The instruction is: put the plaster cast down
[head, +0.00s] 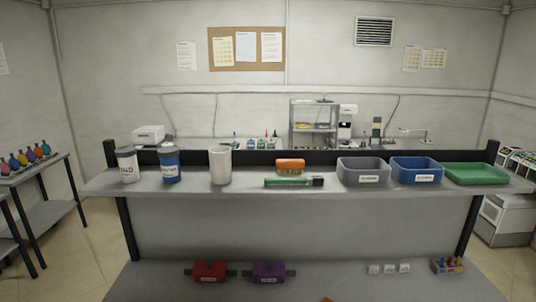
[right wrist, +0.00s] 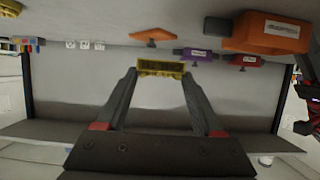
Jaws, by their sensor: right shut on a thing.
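In the right wrist view, my right gripper (right wrist: 160,72) is shut on a small ochre-yellow block (right wrist: 161,67), which looks like the plaster cast. The block is level across the fingertips, above the grey lower bench (right wrist: 200,34); I see no contact with it. Neither this gripper nor the block shows in the head view. A dark part with red marks at the right edge of the wrist view looks like my left gripper (right wrist: 304,127); its jaws cannot be made out.
The upper shelf (head: 245,186) carries cups and bins. Bare bench lies between purple block and cubes.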

